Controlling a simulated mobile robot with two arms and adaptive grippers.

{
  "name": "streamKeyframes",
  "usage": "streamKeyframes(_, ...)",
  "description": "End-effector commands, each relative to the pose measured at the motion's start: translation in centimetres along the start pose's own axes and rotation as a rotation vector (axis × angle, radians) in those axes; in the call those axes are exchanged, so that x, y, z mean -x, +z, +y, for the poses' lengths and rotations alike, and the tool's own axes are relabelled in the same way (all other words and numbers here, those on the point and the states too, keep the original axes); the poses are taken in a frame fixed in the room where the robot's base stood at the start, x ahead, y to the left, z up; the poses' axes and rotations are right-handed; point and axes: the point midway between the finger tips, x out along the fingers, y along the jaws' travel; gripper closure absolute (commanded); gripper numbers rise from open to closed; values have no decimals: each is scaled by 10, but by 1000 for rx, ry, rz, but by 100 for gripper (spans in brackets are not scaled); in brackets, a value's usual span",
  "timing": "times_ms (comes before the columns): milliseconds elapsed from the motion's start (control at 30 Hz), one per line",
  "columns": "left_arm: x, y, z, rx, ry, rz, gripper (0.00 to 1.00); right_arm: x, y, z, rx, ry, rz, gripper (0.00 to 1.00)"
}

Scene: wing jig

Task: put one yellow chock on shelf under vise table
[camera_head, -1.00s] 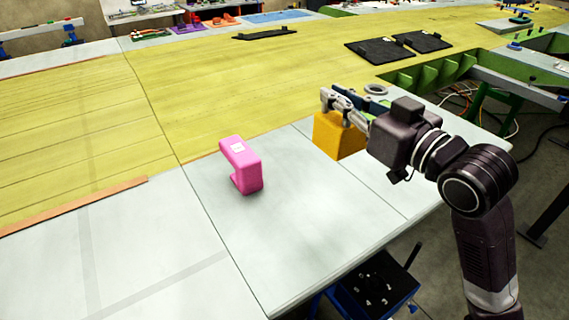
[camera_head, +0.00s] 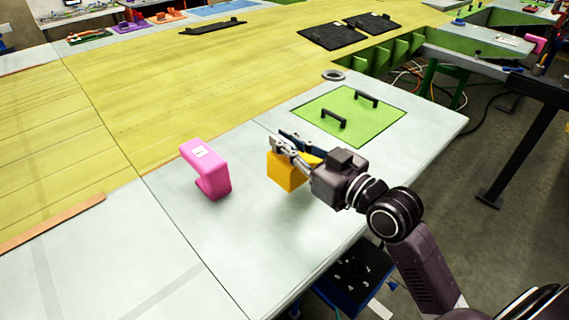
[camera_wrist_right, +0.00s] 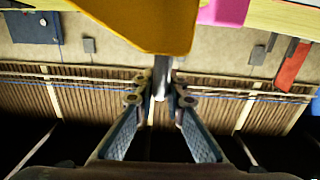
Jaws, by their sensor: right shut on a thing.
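The yellow chock (camera_head: 287,172) is in my right gripper (camera_head: 290,150) in the head view. It hangs above the pale tabletop, with a soft shadow below it. In the right wrist view the chock (camera_wrist_right: 140,22) fills the top middle, beyond the two fingers (camera_wrist_right: 161,92). The fingers hide part of the chock in the head view. My left gripper is not in view. I cannot pick out a vise table or its shelf in these frames.
A pink clamp-shaped block (camera_head: 207,170) stands on the tabletop (camera_head: 185,235) left of the chock. A green panel (camera_head: 372,125) with two black handles lies behind my right arm. A blue-framed unit with a black top (camera_head: 352,268) stands low by the table's front edge.

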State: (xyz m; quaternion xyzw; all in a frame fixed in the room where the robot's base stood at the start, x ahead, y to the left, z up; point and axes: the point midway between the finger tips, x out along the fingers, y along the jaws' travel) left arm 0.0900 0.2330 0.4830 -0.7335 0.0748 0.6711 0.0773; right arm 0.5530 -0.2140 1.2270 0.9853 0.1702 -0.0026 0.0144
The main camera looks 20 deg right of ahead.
Motion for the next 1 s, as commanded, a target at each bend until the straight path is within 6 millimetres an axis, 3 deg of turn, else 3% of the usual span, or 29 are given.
streamKeyframes(267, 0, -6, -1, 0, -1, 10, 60, 0, 21, -1, 2, 0, 9, 100)
streamKeyframes(500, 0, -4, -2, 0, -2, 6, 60, 0, 53, -1, 3, 1, 7, 100)
streamKeyframes(800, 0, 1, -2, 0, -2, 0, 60, 0, 60, -2, 3, 2, 9, 100)
streamKeyframes(833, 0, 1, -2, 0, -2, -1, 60, 0, 64, -2, 0, 0, 0, 88)
streamKeyframes(1000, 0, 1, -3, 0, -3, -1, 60, 0, 64, -2, 0, 1, 1, 71)
